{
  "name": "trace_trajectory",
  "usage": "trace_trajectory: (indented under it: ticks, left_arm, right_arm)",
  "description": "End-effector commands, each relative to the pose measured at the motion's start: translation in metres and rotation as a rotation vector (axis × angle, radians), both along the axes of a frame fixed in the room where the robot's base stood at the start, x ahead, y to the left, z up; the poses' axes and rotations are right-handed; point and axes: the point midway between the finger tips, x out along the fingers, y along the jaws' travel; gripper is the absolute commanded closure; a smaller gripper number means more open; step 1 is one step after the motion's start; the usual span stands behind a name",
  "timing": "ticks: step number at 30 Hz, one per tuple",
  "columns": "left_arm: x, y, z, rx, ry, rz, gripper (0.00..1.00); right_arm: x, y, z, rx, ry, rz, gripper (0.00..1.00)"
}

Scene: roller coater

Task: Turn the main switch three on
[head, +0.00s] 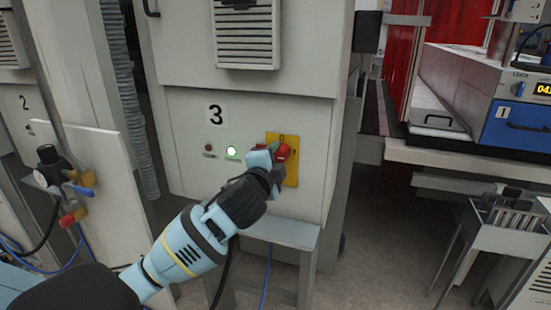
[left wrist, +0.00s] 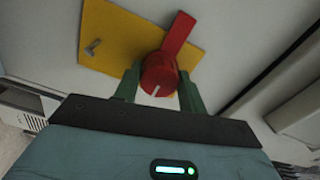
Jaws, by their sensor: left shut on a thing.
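The main switch three is a red rotary knob (head: 283,152) on a yellow plate (head: 291,174), on the grey cabinet face marked 3 (head: 216,114). In the left wrist view the red knob (left wrist: 160,75) sits between the two green fingers, its handle pointing to the upper right over the yellow plate (left wrist: 118,40). My left gripper (left wrist: 157,88) is shut on the knob; in the head view the gripper (head: 270,152) covers part of it. A green-white lamp (head: 231,151) glows left of the plate, beside a dark reddish lamp (head: 208,145). My right gripper is out of view.
A vent grille (head: 246,35) is above the switch. A valve with blue and red handles (head: 62,180) stands at left. Blue equipment (head: 515,125) and a metal rack (head: 495,220) stand at right.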

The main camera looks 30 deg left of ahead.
Motion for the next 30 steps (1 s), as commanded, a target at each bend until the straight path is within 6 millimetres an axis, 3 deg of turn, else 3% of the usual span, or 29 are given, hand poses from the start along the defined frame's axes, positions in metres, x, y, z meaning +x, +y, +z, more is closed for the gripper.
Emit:
trace_trajectory:
  ticks: [14, 15, 19, 30]
  left_arm:
    - [0.0000, -0.0004, 0.0001, 0.016, 0.004, -0.001, 0.82]
    - [0.0000, -0.0004, 0.0001, 0.016, 0.004, -0.001, 0.55]
    - [0.0000, -0.0003, 0.0001, 0.015, 0.003, -0.001, 0.38]
    - [-0.0034, -0.0010, -0.0007, 0.012, 0.004, -0.001, 0.37]
  right_arm:
    - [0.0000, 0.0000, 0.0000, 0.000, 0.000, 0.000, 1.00]
    - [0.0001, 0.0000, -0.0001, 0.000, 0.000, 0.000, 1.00]
    - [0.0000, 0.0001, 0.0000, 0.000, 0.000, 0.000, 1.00]
    - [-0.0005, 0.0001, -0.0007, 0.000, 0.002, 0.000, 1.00]
